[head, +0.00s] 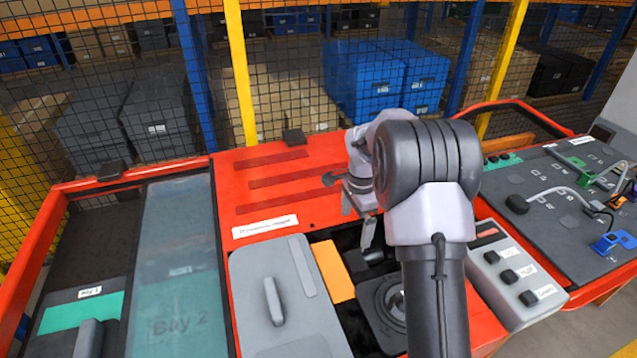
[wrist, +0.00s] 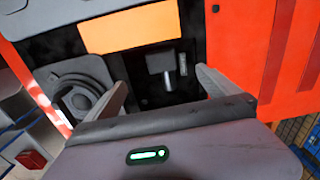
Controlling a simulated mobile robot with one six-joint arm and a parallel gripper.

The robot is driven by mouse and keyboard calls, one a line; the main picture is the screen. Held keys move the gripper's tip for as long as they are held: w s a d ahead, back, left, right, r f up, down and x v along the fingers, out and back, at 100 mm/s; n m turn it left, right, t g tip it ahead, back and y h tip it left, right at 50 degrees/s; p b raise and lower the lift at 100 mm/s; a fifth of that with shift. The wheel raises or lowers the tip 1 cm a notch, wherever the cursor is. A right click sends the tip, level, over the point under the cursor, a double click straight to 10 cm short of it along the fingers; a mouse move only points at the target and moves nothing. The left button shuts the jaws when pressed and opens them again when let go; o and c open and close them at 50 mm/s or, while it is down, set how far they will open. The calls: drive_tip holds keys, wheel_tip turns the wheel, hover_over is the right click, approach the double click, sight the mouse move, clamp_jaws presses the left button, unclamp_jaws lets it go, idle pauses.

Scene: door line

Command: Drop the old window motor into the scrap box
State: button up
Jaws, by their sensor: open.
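My gripper (head: 357,220) is open above a black recess in the red door panel. Its two fingers also show apart in the wrist view (wrist: 166,92), with nothing between them. A small grey cylinder-shaped part (wrist: 160,62), likely the window motor, sits in the recess ahead of the fingers, apart from them. In the head view this part (head: 374,257) is dark and partly hidden by my gripper. A round dark part (wrist: 80,92) lies beside it in the recess; in the head view my arm covers some of it. I cannot tell which container is the scrap box.
A grey panel with a handle (head: 285,300) and an orange block (head: 332,271) lie left of the recess. Bay 2 (head: 178,270) has a translucent cover. A grey button box (head: 515,275) stands right of my arm. Wire mesh fencing runs behind.

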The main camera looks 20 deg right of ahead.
sight(350, 263)
drive_tip(key=f+b, duration=0.3)
drive_tip(key=f, duration=0.6)
drive_tip(key=f+b, duration=0.3)
drive_tip(key=f, duration=0.7)
drive_tip(key=shift+w, duration=0.2)
drive_tip(key=shift+r, duration=0.1)
drive_tip(key=c, duration=2.1)
drive_tip(key=shift+r, duration=0.3)
drive_tip(key=o, duration=1.4)
drive_tip(key=c, duration=1.4)
wheel_tip(350, 263, up, 24)
drive_tip(key=p, duration=1.5)
